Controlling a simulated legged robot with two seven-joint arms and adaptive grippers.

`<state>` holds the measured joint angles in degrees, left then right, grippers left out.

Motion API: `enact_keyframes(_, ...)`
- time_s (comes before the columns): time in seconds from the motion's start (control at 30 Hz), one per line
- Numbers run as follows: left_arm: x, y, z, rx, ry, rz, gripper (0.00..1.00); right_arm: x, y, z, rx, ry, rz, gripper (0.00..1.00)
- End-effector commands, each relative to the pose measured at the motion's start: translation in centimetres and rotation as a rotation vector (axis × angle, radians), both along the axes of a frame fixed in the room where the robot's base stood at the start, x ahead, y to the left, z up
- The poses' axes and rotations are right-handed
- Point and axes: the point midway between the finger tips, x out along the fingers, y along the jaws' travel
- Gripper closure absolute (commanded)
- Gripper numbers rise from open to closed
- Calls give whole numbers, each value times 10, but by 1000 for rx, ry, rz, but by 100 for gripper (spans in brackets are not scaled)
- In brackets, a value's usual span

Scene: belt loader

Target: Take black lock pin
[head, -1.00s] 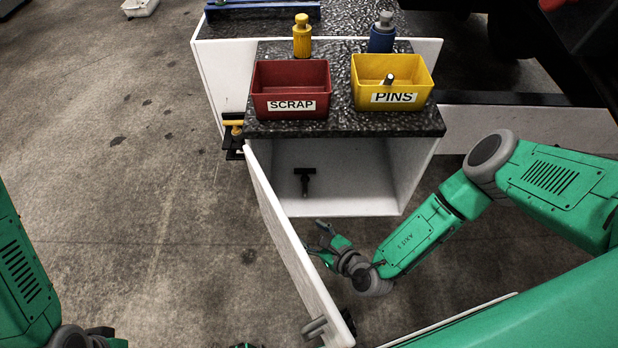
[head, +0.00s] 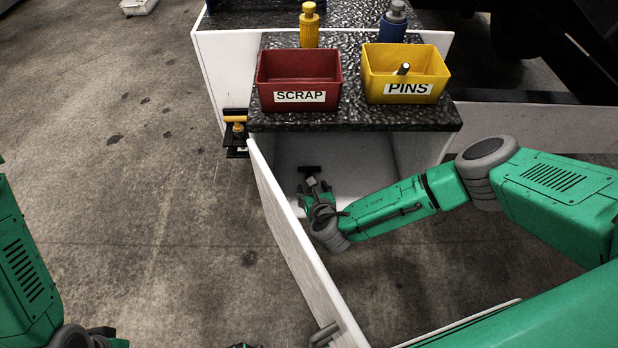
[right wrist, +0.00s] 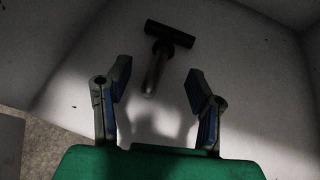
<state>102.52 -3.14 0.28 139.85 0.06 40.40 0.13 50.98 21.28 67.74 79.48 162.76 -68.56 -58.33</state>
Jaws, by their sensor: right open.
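The black lock pin (head: 310,169) has a T-shaped handle and lies inside the open white cabinet under the dark counter. In the right wrist view, the pin (right wrist: 170,34) shows its handle farther off and its shaft pointing back between the fingers. My right gripper (head: 315,190) reaches into the cabinet. In the right wrist view my right gripper (right wrist: 158,84) is open, with a finger on each side of the shaft's line and nothing held. The shaft is partly hidden by the gripper in the head view. My left arm is at the lower left, its gripper mostly out of frame.
The cabinet door (head: 290,245) stands open left of my right arm, close to the wrist. The counter (head: 350,118) above carries a red SCRAP bin (head: 298,80) and a yellow PINS bin (head: 405,72) with a pin in it. Yellow and blue bottles stand behind.

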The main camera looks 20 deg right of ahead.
Motion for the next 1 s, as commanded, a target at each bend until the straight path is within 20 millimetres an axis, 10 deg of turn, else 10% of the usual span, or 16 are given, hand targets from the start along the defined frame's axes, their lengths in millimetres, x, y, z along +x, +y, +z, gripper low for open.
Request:
enact_keyframes(0.57, 0, 0, -27, 0, 0, 0, 62, 42, -6, -21, 1, 0, 0, 52)
enact_keyframes(0.73, 0, 0, -27, 0, 0, 0, 62, 42, -6, -21, 1, 1, 0, 100)
enact_keyframes(1.0, 0, 0, -27, 0, 0, 0, 62, 42, -5, -21, 2, 1, 1, 100)
